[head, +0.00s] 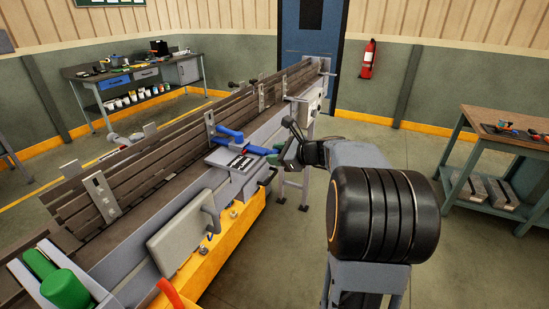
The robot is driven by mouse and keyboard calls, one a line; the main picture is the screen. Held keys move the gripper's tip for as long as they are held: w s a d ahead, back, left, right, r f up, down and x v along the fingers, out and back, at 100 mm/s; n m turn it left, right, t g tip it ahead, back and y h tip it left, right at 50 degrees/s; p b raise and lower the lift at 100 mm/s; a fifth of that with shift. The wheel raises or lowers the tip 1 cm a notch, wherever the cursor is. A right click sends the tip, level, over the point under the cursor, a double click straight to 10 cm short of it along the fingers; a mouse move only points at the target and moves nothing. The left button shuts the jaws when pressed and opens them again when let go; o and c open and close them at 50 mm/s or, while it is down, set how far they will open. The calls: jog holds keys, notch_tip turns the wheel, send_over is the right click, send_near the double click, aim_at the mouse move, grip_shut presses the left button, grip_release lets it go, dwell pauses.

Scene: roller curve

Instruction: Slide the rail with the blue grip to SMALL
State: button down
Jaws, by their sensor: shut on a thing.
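The blue grip (262,150) sticks out from the right side of the long conveyor, beside a small plate (231,161) with dark and light marks. The marks are too small to read. A blue clamp part (229,134) sits just behind the plate, by the rail (209,130). My gripper (283,151) comes in from the right and is shut on the outer end of the blue grip. The jaws hide that end. Which mark the rail stands at cannot be told.
A green grip (66,291) is at the near left end and a red-orange handle (171,294) at the bottom. A grey panel (184,230) with a handle hangs on the conveyor's near side. A workbench (520,140) stands right. Floor between is clear.

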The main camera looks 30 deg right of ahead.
jog(key=shift+r, duration=0.1)
jog(key=c, duration=1.1)
grip_release()
jog(key=shift+w+a, duration=0.1)
jog(key=shift+o, duration=0.9)
jog(key=shift+w+a, duration=0.1)
jog(key=shift+o, duration=1.2)
jog(key=b+v, duration=0.1)
jog(key=v, duration=1.3)
jog(key=shift+b, duration=0.35)
